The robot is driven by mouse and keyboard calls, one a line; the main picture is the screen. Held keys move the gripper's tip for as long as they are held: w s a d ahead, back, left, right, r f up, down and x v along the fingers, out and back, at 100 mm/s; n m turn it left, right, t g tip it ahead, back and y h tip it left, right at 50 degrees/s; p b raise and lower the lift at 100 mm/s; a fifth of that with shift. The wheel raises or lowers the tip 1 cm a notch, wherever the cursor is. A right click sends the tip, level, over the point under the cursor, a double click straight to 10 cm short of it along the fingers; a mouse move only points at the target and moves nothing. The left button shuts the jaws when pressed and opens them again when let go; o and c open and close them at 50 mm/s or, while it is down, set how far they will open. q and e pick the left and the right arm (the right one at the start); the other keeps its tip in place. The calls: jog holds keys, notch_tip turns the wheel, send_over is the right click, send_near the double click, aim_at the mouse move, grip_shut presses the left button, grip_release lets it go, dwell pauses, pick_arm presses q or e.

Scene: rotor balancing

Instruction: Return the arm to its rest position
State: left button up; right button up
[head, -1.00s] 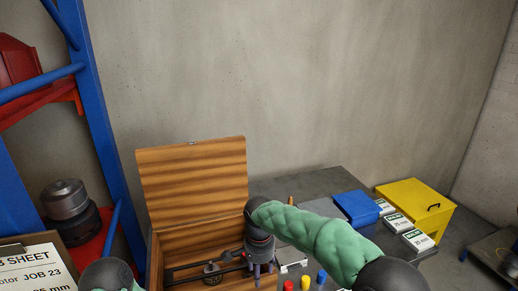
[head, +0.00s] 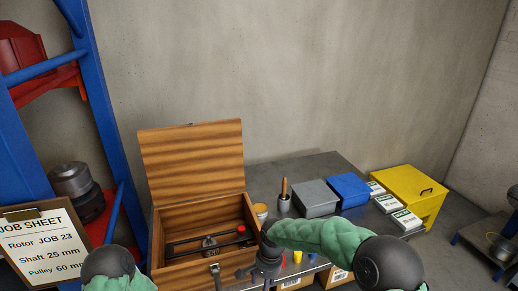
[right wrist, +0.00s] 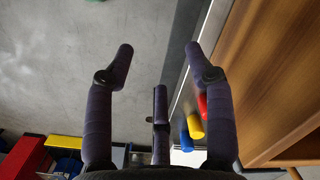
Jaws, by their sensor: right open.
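My right arm (head: 325,238), in a green sleeve, comes in from the right in the head view. Its gripper (head: 257,274) hangs near the front right corner of the open wooden box (head: 180,275). In the right wrist view the right gripper (right wrist: 158,60) has its fingers spread, with nothing between them. Part of my left arm (head: 108,263) shows at the bottom left; its gripper is out of the picture.
The box holds dark bars and a small round part (head: 209,243). Behind the arm, the dark bench bears a grey block (head: 316,198), a blue block (head: 349,188) and a pot with a wooden handle (head: 284,198). A yellow case (head: 410,190) stands right. A job sheet (head: 45,245) is at left.

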jog(key=s+d+f+n+y, duration=0.1)
jog(key=s+d+f, duration=0.1)
jog(key=s+f, duration=0.5)
jog(key=s+d+f+n+y, duration=0.15)
jog(key=s+f, duration=0.25)
jog(key=f, duration=0.7)
jog(key=s+d+f, duration=0.2)
jog(key=s+f, duration=0.1)
jog(key=s, duration=0.3)
jog(key=s+d+f+b, duration=0.1)
jog(key=s+d+f, duration=0.2)
jog(key=s, duration=0.3)
jog(key=shift+s+n+t, duration=0.25)
jog(key=shift+n+t, duration=0.15)
jog(key=shift+n, duration=0.05)
